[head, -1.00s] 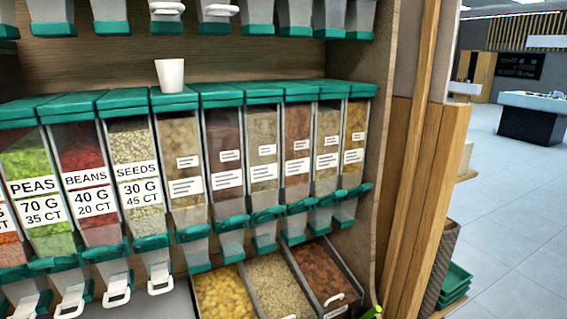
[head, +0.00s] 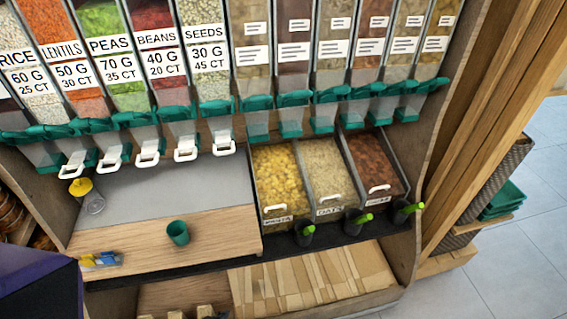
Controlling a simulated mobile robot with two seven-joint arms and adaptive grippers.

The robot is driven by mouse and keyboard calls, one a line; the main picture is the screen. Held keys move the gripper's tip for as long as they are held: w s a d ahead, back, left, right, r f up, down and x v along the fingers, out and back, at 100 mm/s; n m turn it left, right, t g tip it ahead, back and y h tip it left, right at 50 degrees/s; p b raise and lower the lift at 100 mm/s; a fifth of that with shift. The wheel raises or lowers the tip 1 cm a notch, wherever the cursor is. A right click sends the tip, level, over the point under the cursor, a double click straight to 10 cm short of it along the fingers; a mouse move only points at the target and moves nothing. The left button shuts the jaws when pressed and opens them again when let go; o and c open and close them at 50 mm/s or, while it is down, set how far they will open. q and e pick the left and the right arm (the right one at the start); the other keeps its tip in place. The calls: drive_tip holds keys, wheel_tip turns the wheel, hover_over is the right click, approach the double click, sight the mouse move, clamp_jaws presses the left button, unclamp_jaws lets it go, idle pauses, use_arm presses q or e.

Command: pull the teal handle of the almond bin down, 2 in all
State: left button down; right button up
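A row of clear dispenser bins hangs on the wooden shelf, with teal handles and spouts along the bottoms. No bin reads as almonds; the labels on the right-hand bins are too small to read. A bin with reddish-brown contents (head: 371,45) stands among these, above its teal handle (head: 361,91). A darker brown bin (head: 293,20) stands left of it, with its own teal handle (head: 294,98). Neither of my grippers shows in the head view.
Left bins, including the seeds bin (head: 205,58), have white pull loops below. A teal cup (head: 178,233) stands on the wooden counter (head: 225,236). Three open bins, one with yellow contents (head: 280,175), sit below the right spouts. Green-handled items (head: 405,211) line their front.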

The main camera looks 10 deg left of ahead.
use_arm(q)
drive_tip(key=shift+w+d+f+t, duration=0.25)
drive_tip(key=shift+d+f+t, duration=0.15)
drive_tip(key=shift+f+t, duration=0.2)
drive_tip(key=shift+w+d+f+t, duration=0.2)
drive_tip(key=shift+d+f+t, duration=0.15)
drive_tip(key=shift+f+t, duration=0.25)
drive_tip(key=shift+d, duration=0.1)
